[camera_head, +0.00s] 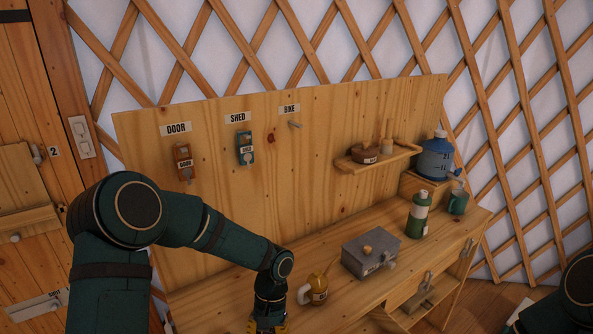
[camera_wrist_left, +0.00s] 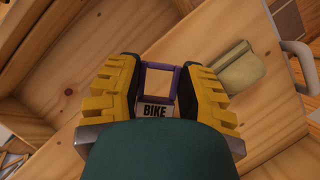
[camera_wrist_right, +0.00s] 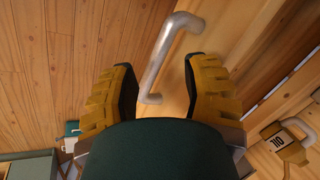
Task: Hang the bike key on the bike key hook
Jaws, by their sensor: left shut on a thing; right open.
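The bike key (camera_wrist_left: 155,110), a purple-framed tag with a white BIKE label, is between the yellow fingers of my left gripper (camera_wrist_left: 163,82), which is shut on it. In the head view my left gripper (camera_head: 267,326) is at the bottom edge, low by the bench front, and the key is hidden there. The bike key hook (camera_head: 295,124) is a bare peg under the BIKE label on the wooden board, well above the gripper. My right gripper (camera_wrist_right: 158,80) is open, with a metal bar handle showing between its fingers; I cannot tell whether they touch.
A door key (camera_head: 184,162) and a shed key (camera_head: 245,148) hang left of the bike hook. On the bench stand a yellow oil can (camera_head: 319,289), a grey box (camera_head: 370,254) and a green bottle (camera_head: 418,216). A small shelf (camera_head: 377,158) juts out at right. Board around the hook is clear.

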